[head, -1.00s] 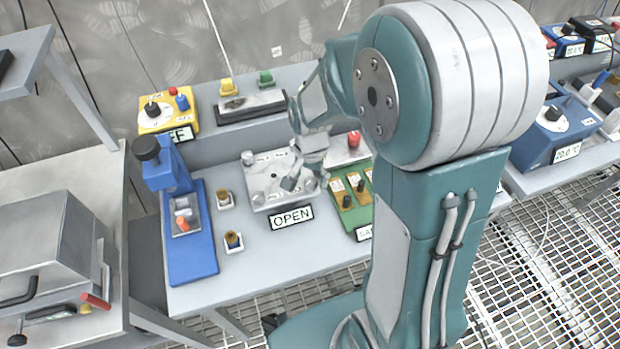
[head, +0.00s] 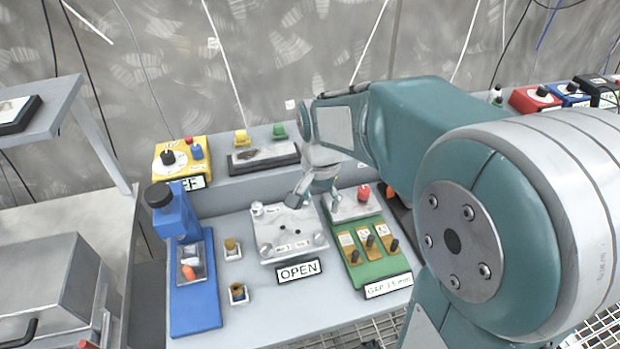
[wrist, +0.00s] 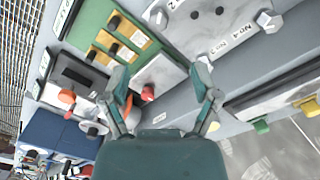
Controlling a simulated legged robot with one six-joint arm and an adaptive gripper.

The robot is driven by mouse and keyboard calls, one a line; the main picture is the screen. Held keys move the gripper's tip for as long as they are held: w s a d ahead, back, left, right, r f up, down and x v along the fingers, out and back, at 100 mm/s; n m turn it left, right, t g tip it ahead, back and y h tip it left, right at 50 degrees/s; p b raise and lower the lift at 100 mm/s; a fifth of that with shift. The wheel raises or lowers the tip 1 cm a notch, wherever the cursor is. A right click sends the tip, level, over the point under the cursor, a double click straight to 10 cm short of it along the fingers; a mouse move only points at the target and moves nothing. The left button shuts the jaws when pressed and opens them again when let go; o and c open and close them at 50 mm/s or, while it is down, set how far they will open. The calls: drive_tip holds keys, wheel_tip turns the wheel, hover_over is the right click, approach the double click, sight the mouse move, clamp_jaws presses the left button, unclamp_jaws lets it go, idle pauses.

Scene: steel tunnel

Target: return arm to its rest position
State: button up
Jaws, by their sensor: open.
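My gripper (head: 318,192) is open and empty in the head view. It hangs above the bench, over the gap between the white plate with knobs (head: 268,222) and the grey block with a red knob (head: 345,208). In the wrist view my gripper (wrist: 165,85) shows its two fingers spread apart, with the grey block between and beyond them. My arm reaches in from the right of the head view and covers part of the bench there.
The green board (head: 365,272) with several dark-handled switches lies right of the OPEN sign (head: 298,270). A blue stand (head: 190,265) is at the left. A yellow box (head: 183,160) sits on the raised back shelf (head: 235,185). A grey metal case (head: 45,290) stands far left.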

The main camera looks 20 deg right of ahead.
drive_tip(key=s+r+n+t, duration=0.2)
drive_tip(key=s+r+n, duration=0.2)
drive_tip(key=s, duration=0.3)
drive_tip(key=s+r+n+t, duration=0.3)
drive_tip(key=s+r+n, duration=0.1)
drive_tip(key=s, duration=0.3)
drive_tip(key=shift+s+r+n+t, duration=0.25)
drive_tip(key=shift+r+n+t, duration=0.05)
drive_tip(key=shift+r, duration=0.05)
